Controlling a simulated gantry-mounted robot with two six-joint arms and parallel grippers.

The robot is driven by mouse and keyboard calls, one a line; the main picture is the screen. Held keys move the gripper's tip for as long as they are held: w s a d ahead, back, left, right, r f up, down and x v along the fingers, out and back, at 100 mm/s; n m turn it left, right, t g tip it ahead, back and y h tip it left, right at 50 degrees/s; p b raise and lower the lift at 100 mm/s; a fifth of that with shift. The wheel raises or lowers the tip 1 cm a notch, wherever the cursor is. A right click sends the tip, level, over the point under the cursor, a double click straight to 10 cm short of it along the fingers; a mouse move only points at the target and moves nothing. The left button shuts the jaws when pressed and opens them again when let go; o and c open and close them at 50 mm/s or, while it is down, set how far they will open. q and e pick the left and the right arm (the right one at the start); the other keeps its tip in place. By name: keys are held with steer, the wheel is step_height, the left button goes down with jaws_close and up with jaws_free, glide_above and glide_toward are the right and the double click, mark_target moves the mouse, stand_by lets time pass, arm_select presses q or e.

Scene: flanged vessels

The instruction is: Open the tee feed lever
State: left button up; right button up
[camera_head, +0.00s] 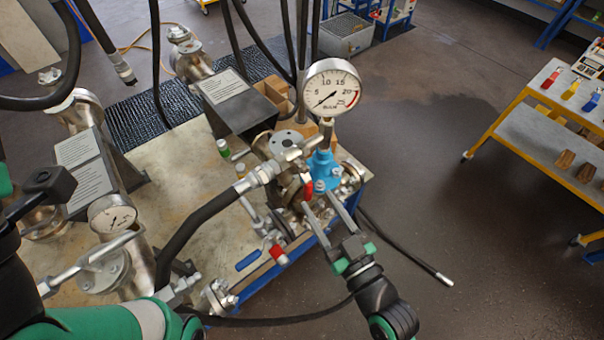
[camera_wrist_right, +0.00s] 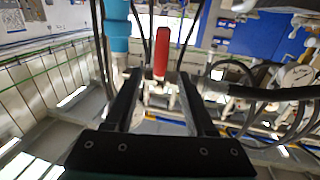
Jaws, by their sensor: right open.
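A lever with a red grip (camera_head: 307,188) stands at the tee beside the blue fitting (camera_head: 323,172), under the large round gauge (camera_head: 332,87). I cannot read a label naming it the tee feed lever. My right gripper (camera_head: 320,205) is open, its two grey fingers pointing at the lever from the front. In the right wrist view the red grip (camera_wrist_right: 161,52) stands upright in line with the gap between the right gripper's fingertips (camera_wrist_right: 161,76); contact cannot be told. My left arm shows at the lower left, but its gripper is not visible.
A blue-handled lever (camera_head: 248,260) lies low at the bench front near a red part (camera_head: 278,252). A thick black hose (camera_head: 200,220) arches left of the tee. A small gauge (camera_head: 112,214) stands farther left. A yellow-framed cart (camera_head: 540,120) is right, with open floor between.

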steer(key=x, duration=0.8)
steer(key=shift+w+a, duration=0.15)
steer(key=shift+w, duration=0.2)
jaws_close()
stand_by(0.9)
